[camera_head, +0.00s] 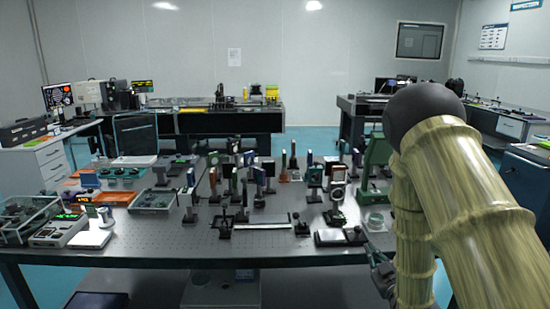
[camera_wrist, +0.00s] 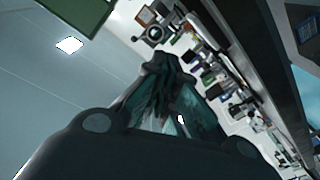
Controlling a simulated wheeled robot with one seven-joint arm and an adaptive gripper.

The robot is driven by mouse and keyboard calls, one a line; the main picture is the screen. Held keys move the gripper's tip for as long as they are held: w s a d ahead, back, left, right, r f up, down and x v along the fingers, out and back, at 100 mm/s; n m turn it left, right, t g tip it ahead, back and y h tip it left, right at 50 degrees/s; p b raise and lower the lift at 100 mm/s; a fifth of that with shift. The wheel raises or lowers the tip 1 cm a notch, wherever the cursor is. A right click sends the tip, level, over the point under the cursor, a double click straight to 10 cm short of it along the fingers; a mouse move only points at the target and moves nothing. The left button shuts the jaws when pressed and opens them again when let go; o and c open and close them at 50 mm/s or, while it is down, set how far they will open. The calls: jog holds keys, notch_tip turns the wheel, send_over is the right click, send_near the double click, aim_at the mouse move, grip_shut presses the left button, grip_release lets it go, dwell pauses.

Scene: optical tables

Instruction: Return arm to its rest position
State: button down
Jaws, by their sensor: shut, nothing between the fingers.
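My arm rises at the right of the head view in a pale yellow ribbed cover, with a dark rounded joint at its top. My gripper (camera_head: 374,257) is low beside the arm, at the near right edge of the optical table (camera_head: 260,243), and is partly hidden by the arm. In the wrist view my gripper (camera_wrist: 165,62) has its dark fingers together, with nothing seen between them. The wrist view is strongly tilted.
Several mounted optics crowd the table's middle. A green stand (camera_head: 377,150) and a small clear round dish (camera_head: 375,220) are close to my arm. A flat plate (camera_head: 338,237) lies near the front edge. A grey device (camera_head: 58,231) stands at left. Blue floor shows beyond.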

jog(key=s+a+f+m+g+h, duration=0.15)
jog(key=s+f+g, duration=0.25)
jog(key=s+f, duration=0.7)
jog(key=s+a+f+m+g+h, duration=0.1)
jog(key=s+f+m+g, duration=0.35)
jog(key=f, duration=0.95)
jog(key=s+a+f+g, duration=0.1)
jog(key=s+f+g, duration=0.2)
jog(key=s, duration=0.7)
jog(key=s+a+f+g, duration=0.1)
jog(key=s+f+g, duration=0.2)
jog(key=s, duration=0.8)
jog(key=s+a+f+m+g, duration=0.1)
jog(key=s+a+f+g, duration=0.1)
jog(key=s, duration=0.9)
notch_tip(320, 180, down, 2)
jog(key=shift+g, duration=0.75)
